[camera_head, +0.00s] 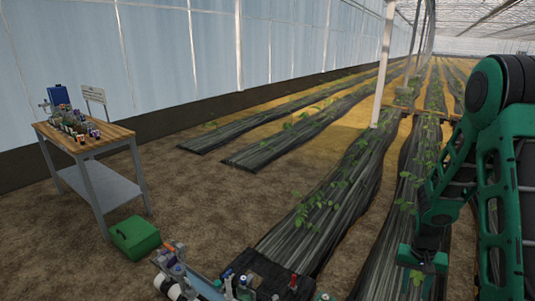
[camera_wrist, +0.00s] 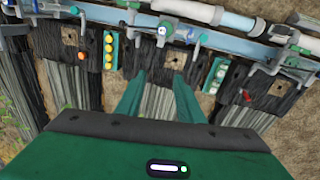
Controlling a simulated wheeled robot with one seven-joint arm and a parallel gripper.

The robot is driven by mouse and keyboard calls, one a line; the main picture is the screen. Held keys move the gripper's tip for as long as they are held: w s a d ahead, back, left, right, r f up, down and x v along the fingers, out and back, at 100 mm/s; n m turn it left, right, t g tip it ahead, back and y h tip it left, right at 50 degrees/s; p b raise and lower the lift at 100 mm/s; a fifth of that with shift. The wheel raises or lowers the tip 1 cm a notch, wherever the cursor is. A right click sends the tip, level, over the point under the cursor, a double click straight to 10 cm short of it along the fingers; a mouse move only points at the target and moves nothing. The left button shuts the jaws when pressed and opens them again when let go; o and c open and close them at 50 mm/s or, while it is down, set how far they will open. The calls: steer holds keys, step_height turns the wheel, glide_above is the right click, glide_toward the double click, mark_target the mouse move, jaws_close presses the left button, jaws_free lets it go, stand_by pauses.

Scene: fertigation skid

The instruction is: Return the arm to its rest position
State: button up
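My green arm stands folded at the right side of the head view. My gripper (camera_wrist: 159,82) shows in the wrist view with its two green fingers apart and nothing between them. It hangs over the fertigation skid, whose pipes and valves (camera_wrist: 190,12) run across the top of the wrist view. In the head view, part of the skid (camera_head: 180,272) shows at the bottom edge, and the rest is cut off. The gap between the fingers shows dark sheeting and a square plate with a hole (camera_wrist: 174,60).
A wooden-topped table (camera_head: 110,137) with bottles and small parts stands at the left. A green box (camera_head: 134,237) sits on the soil beside it. A white post (camera_head: 383,70) rises between the crop rows. Bare soil lies between the table and the rows.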

steer(key=s+r, duration=0.6)
steer(key=r, duration=0.3)
steer(key=s+r, duration=0.5)
steer(key=r, duration=0.4)
steer(key=s+a+r, duration=0.2)
steer(key=s+r, duration=0.2)
steer(key=s, duration=0.3)
steer(key=s+a+r+y, duration=0.1)
steer(key=s+a+r, duration=0.1)
steer(key=s+r, duration=0.2)
steer(key=s, duration=0.3)
steer(key=shift+s+a+y, duration=0.3)
steer(key=shift+s+a, duration=0.05)
steer(key=shift+s, duration=0.05)
